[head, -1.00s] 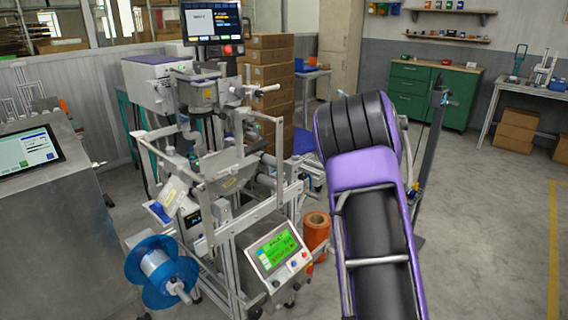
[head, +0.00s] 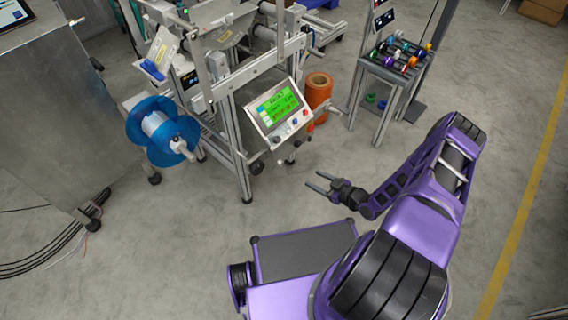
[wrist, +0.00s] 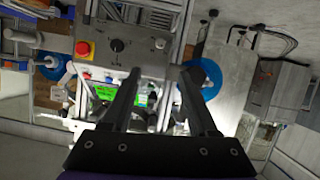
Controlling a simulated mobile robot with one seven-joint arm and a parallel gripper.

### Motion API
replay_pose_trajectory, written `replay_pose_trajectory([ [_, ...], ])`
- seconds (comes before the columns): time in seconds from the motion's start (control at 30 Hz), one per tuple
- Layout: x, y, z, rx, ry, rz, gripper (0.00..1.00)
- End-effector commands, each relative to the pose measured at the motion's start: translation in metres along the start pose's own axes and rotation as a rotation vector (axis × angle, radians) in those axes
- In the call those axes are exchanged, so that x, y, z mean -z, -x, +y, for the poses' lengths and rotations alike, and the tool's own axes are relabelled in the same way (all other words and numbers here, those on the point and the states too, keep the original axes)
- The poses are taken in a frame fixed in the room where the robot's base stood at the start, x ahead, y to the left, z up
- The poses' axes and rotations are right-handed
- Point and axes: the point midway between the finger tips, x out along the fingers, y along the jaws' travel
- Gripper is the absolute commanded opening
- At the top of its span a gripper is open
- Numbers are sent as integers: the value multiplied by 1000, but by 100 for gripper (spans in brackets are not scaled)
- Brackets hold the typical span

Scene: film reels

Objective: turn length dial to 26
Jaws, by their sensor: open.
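A grey machine panel with a green screen (head: 278,104) faces me in the head view. Small knobs and buttons line its lower and right edges. In the wrist view a black round knob (wrist: 117,45) sits on a grey plate, and the green screen (wrist: 105,92) shows partly below it. I cannot tell whether this knob is the length dial, and no dial number is readable. My gripper (head: 314,182) is open and empty, below and right of the panel in the head view and apart from it. Its two fingers (wrist: 158,74) are spread in the wrist view.
A blue reel (head: 160,130) sticks out at the machine's left. An orange roll (head: 318,90) stands behind the panel. A small rack of coloured spools (head: 395,58) stands to the right. A red button on yellow (wrist: 84,49) is near the knob. Open floor lies around my gripper.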

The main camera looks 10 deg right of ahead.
Motion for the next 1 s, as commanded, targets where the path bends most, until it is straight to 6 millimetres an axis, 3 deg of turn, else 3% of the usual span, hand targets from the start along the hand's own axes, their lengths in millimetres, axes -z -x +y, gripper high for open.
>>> replay_pose_trajectory([
  [0.17,0,-19,-2,2,-1,4,60],
  [0.7,-2,-134,-2,2,0,2,60],
  [1.0,-1,-169,-1,2,1,1,60],
])
